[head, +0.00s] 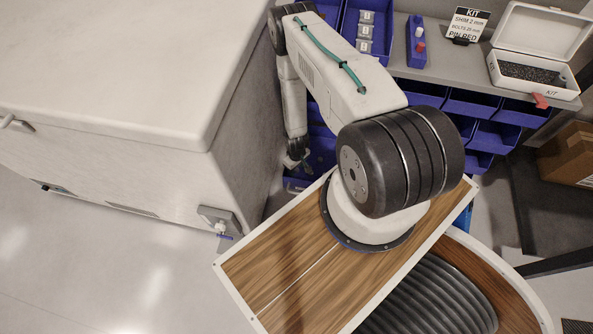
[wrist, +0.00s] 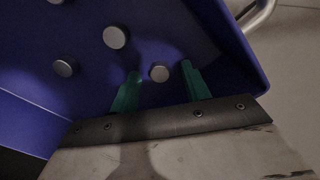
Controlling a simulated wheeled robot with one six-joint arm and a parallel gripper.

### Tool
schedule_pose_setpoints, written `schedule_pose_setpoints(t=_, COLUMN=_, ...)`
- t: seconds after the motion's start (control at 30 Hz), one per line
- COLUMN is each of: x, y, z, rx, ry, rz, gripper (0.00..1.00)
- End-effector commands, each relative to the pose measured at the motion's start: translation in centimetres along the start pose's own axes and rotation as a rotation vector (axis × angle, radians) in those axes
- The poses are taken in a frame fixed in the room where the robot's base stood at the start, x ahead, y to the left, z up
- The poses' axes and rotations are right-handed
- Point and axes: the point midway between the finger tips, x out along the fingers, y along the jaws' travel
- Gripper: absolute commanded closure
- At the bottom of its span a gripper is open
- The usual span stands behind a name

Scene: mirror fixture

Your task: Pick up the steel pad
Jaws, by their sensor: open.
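Several round grey steel pads lie on the floor of a blue bin (wrist: 240,75) in the wrist view. One steel pad (wrist: 160,73) sits between the two green fingertips of my gripper (wrist: 160,69), with a gap on each side. Two other pads, one above (wrist: 116,37) and one at the left (wrist: 65,68), lie outside the fingers, and another is cut off at the top edge. My gripper is open and reaches into the bin. In the head view my gripper (head: 298,156) is small and dark, and the pads cannot be seen.
A large white chest (head: 120,80) stands close to the left of my arm. Blue bins (head: 510,108) hang below a grey shelf (head: 455,70). On the shelf are a KIT sign (head: 467,24), an open white box (head: 535,70) and a blue holder (head: 417,45). A cardboard box (head: 570,155) is at the right.

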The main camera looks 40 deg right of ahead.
Motion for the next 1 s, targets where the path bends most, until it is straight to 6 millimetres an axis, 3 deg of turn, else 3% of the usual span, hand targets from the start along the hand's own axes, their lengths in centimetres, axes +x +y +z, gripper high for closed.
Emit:
schedule_pose_setpoints(t=0.27, x=0.3, y=0.0, z=-0.1, rx=0.000, ry=0.001, rz=0.000, gripper=0.56)
schedule_pose_setpoints(t=0.4, x=0.3, y=0.0, z=-0.1, rx=0.000, ry=0.000, rz=0.000, gripper=0.95)
schedule_pose_setpoints(t=0.43, x=0.3, y=0.0, z=-0.1, rx=0.000, ry=0.000, rz=0.000, gripper=1.00)
schedule_pose_setpoints(t=0.77, x=0.1, y=0.0, z=-0.1, rx=0.000, ry=0.000, rz=0.000, gripper=1.00)
schedule_pose_setpoints(t=1.0, x=-2.4, y=0.0, z=-0.1, rx=0.000, ry=0.001, rz=0.000, gripper=1.00)
